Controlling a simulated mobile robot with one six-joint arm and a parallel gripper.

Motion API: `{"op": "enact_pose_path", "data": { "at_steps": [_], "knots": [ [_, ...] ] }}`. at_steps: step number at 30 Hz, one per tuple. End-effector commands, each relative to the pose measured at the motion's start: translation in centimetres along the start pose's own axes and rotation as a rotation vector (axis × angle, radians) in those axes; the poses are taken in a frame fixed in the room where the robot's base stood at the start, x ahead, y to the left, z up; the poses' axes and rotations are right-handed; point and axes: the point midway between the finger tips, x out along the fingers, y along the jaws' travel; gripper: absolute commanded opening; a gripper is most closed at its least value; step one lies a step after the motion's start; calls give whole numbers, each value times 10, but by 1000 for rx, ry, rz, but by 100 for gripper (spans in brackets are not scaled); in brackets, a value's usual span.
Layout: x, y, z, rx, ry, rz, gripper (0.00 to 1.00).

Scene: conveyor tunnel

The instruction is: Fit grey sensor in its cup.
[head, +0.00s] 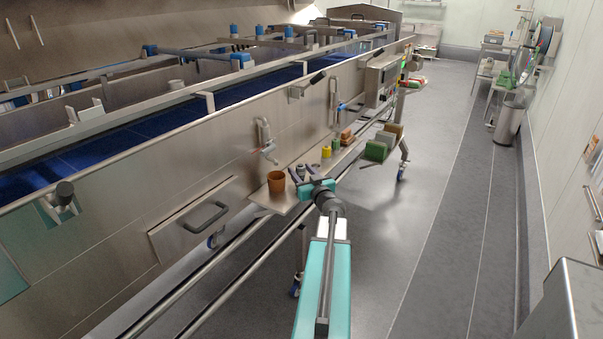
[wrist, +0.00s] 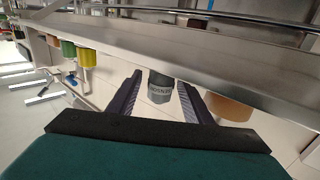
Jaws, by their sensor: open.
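The grey sensor (wrist: 160,88), a small lettered cylinder, sits between the fingers of my gripper (wrist: 158,84) in the wrist view, which looks upside down. The fingers are open, one on each side, with gaps showing. In the head view the sensor (head: 301,170) is small on the steel shelf, with my gripper (head: 304,174) reaching over the shelf to it. An orange-brown cup (head: 276,182) stands on the shelf left of the gripper; it also shows in the wrist view (wrist: 228,108), right of the fingers. I cannot tell whether this is the sensor's cup.
A yellow item (head: 326,152) and a green item (head: 336,145) stand farther along the narrow shelf (head: 272,201). Green and tan blocks (head: 376,150) lie beyond. The steel conveyor wall (head: 220,150) rises behind the shelf. The floor (head: 420,200) to the right is clear.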

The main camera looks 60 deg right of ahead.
Motion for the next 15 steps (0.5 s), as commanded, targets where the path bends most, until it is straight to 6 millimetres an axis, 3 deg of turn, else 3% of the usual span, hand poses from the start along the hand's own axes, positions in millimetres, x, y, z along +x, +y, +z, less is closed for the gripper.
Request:
{"op": "enact_pose_path", "data": {
  "at_steps": [15],
  "knots": [
    [-42,-1,-1,1,0,2,46]
  ]
}}
